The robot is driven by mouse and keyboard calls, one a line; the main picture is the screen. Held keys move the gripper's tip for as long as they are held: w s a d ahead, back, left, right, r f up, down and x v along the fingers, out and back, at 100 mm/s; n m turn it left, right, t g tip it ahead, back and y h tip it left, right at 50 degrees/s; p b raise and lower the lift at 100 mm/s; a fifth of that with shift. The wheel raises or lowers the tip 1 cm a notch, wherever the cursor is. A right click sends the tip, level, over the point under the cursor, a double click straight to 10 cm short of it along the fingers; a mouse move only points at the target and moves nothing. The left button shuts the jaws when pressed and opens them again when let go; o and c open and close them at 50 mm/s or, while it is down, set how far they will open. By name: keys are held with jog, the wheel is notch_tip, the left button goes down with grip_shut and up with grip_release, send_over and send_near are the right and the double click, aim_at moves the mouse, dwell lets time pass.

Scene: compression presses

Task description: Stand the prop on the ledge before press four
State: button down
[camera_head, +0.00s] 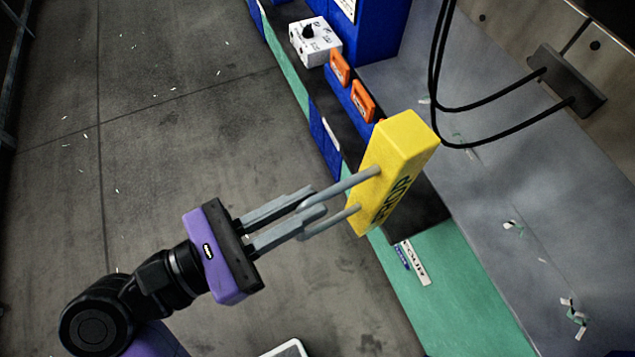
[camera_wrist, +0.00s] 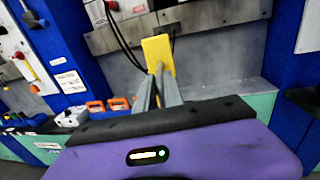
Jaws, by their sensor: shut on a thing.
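The prop, a long yellow block with dark lettering (camera_head: 400,150), is held between the finger ends of my gripper (camera_head: 367,192). It looks slightly tilted in the head view and stands in front of the teal ledge (camera_head: 460,300). Whether its lower end touches anything is hard to tell. A white label reading "FOUR" (camera_head: 415,262) lies on the ledge. In the wrist view the prop (camera_wrist: 157,50) rises beyond the fingers (camera_wrist: 160,85), before the grey press bay (camera_wrist: 205,60). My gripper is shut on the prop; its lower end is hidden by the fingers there.
Two orange parts (camera_head: 363,100) sit along the blue front, beside a white box with a black knob (camera_head: 315,42). Black hoses (camera_head: 437,80) hang from a dark bracket (camera_head: 567,80) over the grey bay. Small scraps lie on the bay floor. The concrete floor (camera_head: 130,150) at left is open.

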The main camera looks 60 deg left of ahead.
aim_at(382, 184)
jog(key=shift+s+f+t+b, duration=0.15)
jog(key=shift+t+b, duration=0.35)
jog(key=shift+b, duration=0.7)
jog(key=shift+w+d, duration=0.1)
jog(key=shift+w, duration=0.2)
jog(key=shift+w+d+f+b, duration=0.15)
jog(key=shift+w+f+b, duration=0.2)
jog(key=shift+w, duration=1.4)
jog(key=shift+w+d+f+b, duration=0.15)
jog(key=shift+w+b, duration=0.35)
jog(key=shift+w, duration=1.3)
jog(key=shift+w+d+f+b, duration=0.1)
jog(key=shift+w+f+b, duration=0.3)
jog(key=shift+w, duration=1.35)
jog(key=shift+w+d+f+b, duration=0.1)
jog(key=shift+w+f+b, duration=0.3)
jog(key=shift+w, duration=0.3)
jog(key=shift+w+f+b, duration=0.3)
jog(key=shift+w+f, duration=0.15)
jog(key=shift+w, duration=0.25)
jog(key=shift+f+b, duration=0.4)
jog(key=shift+f, duration=0.1)
jog(key=c, duration=1.4)
grip_release()
jog(key=shift+o, duration=0.2)
